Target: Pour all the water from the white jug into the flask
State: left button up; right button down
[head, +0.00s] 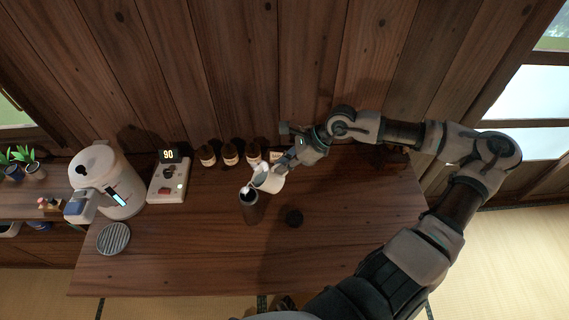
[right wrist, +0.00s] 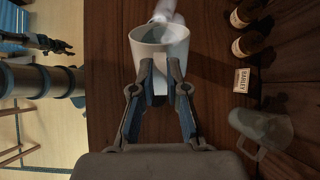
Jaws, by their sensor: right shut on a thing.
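The white jug (head: 268,181) is tilted in my right gripper (head: 285,163), its mouth over the top of the dark flask (head: 250,208). The flask stands upright on the wooden table, with white showing at its mouth. In the right wrist view, the right gripper (right wrist: 160,88) is shut on the near side of the white jug (right wrist: 160,48), and a whitish shape shows beyond its rim. I cannot tell how much water is in the jug or flask.
A dark round lid (head: 294,217) lies right of the flask. Several brown bottles (head: 230,154) line the back. A white dispenser (head: 107,180), a device reading 90 (head: 168,180) and a striped round coaster (head: 114,238) are at left. The table's right side (head: 370,210) is clear.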

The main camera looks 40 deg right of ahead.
jog(key=shift+a+r, duration=0.1)
jog(key=shift+a, duration=0.05)
jog(key=shift+w+a+r+g+h+p, duration=0.25)
jog(key=shift+a+r+g+h+p, duration=0.1)
jog(key=shift+r+h+p, duration=0.2)
dwell(1.1)
jog(key=shift+w+a+r+g+h+p, duration=0.35)
jog(key=shift+a+h+p, duration=0.15)
jog(key=shift+p, duration=0.15)
jog(key=shift+w+a+r+g+h+p, duration=0.2)
jog(key=shift+a+r+h+p, duration=0.2)
jog(key=shift+p, duration=0.25)
dwell(1.9)
jog(key=shift+w+a+r+g+h, duration=0.15)
jog(key=shift+w+a+g+h, duration=0.15)
jog(key=shift+a+h, duration=0.2)
dwell(0.8)
jog(key=shift+w+a+r+g+h, duration=0.3)
jog(key=shift+a+h, duration=0.1)
jog(key=shift+h, duration=0.15)
dwell(0.8)
